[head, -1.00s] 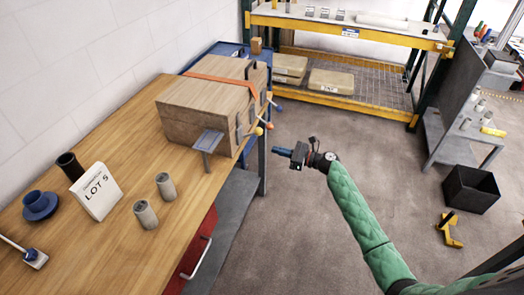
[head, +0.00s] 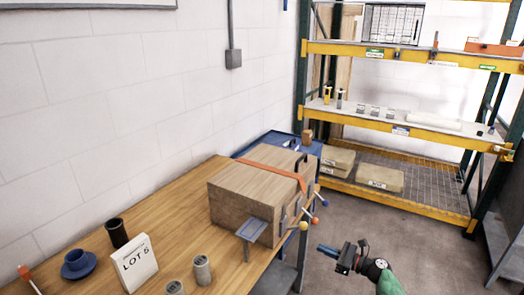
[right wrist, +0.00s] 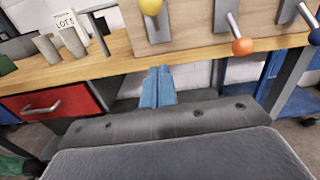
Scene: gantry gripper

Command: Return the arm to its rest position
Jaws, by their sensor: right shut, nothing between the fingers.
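My right gripper (head: 328,250) is at the lower right of the head view, with its green-sleeved arm coming up from the bottom edge. It is in free air to the right of the wooden box (head: 245,210) and the bench. In the right wrist view its blue fingers (right wrist: 157,88) are together with nothing between them. They point toward the bench's front edge, below the box's knobs. My left gripper shows in neither view.
Coloured knobs (head: 303,227) stick out from the box. A yellow shelf rack (head: 400,195) stands behind. Floor between is clear.

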